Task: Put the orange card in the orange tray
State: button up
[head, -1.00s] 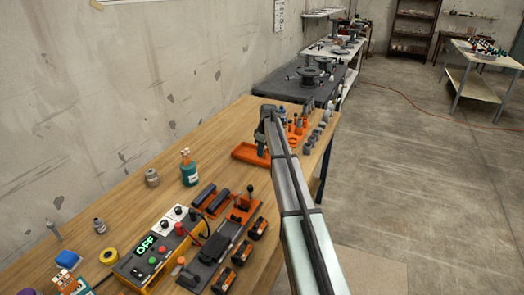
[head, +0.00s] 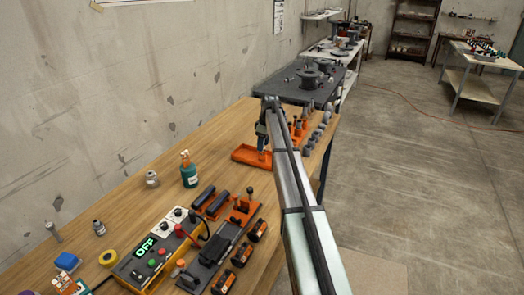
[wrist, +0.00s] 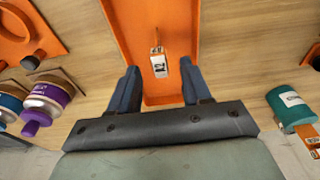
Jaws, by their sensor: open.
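The orange tray (head: 242,153) sits on the wooden bench near its far end. It also shows in the wrist view (wrist: 130,25), running down between my fingers. A small card with a white label reading "A2" and an orange edge (wrist: 159,66) shows inside the tray's outline. It appears to lie on the tray floor, apart from both fingers. My gripper (wrist: 158,74) is open and empty, with its dark blue fingers either side of the card. In the head view my gripper (head: 262,143) is over the tray's right part, and the card is hard to make out.
Orange holders (head: 298,130) with grey parts stand to the right. A control box (head: 150,250) and orange-mounted tools fill the near bench.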

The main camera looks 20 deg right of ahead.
aim_at(265, 149)
notch_tip(265, 149, up, 7)
jog(key=shift+s+d, duration=0.35)
jog(key=shift+d, duration=0.05)
